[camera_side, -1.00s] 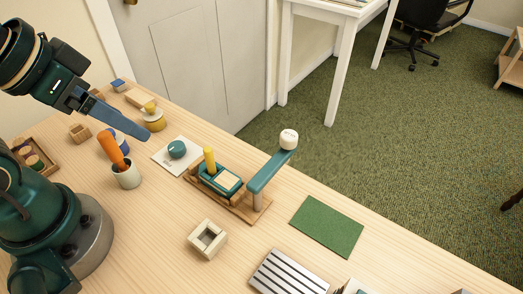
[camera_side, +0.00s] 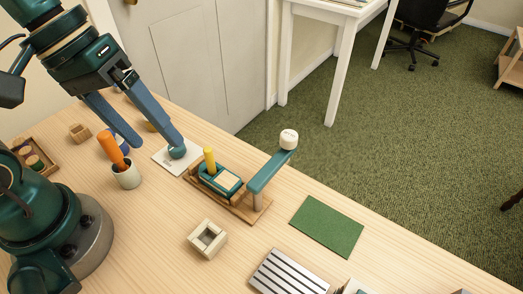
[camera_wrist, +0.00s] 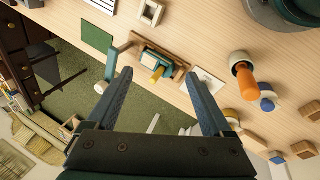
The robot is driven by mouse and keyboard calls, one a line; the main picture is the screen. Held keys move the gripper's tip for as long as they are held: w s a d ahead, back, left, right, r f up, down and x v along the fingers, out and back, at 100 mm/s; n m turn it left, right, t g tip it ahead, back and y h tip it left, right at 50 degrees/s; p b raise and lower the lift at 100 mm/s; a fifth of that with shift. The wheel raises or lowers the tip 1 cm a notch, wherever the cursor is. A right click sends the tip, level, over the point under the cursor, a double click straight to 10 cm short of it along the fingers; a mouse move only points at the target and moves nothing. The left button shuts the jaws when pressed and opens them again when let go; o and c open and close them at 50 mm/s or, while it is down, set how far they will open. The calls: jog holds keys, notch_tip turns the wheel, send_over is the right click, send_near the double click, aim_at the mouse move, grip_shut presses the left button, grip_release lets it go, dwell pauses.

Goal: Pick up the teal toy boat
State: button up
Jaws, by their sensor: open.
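The teal toy boat (camera_side: 221,181) has a yellow funnel and a cream block on its deck. It sits in a wooden cradle (camera_side: 245,209) in the middle of the table. It also shows in the wrist view (camera_wrist: 152,58), beyond the fingertips and between them. My gripper (camera_side: 158,148) is open with nothing between its blue fingers. It is above the table, left of the boat in the side view. Its fingertips also show in the wrist view (camera_wrist: 159,78).
A teal arm on a post with a white knob (camera_side: 289,139) rises right beside the cradle. A cup with an orange handle (camera_side: 127,175) stands left. A hollow block (camera_side: 207,239), a green mat (camera_side: 327,226) and a slotted rack (camera_side: 287,273) lie nearer. Bare table surrounds the hollow block.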

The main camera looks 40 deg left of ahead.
aim_at(213, 171)
jog(key=w+f+n+g+h, duration=0.1)
jog(key=w+n+h, duration=0.1)
jog(key=n, duration=0.1)
jog(key=w+f+n+g+h, duration=0.1)
jog(key=w+f+n+h, duration=0.1)
jog(key=n, duration=0.1)
jog(key=w+f+n+g+h, duration=0.1)
jog(key=w+f+n+h, duration=0.1)
jog(key=shift+w+d+f+n, duration=0.25)
jog(key=shift+w+n, duration=0.1)
jog(key=shift+n, duration=0.05)
jog(key=f+n+h, duration=0.1)
jog(key=f, duration=0.1)
jog(key=a+f+n+h, duration=0.1)
jog(key=f+n, duration=0.1)
jog(key=w+a+f+n, duration=0.1)
jog(key=f+n, duration=0.1)
jog(key=shift+w+a+f+t+h, duration=0.1)
jog(key=shift+a+f+t+h, duration=0.1)
jog(key=shift+a+t+h, duration=0.15)
jog(key=shift+d+f, duration=0.1)
jog(key=shift+f, duration=0.1)
jog(key=shift+x, duration=2.45)
grip_shut()
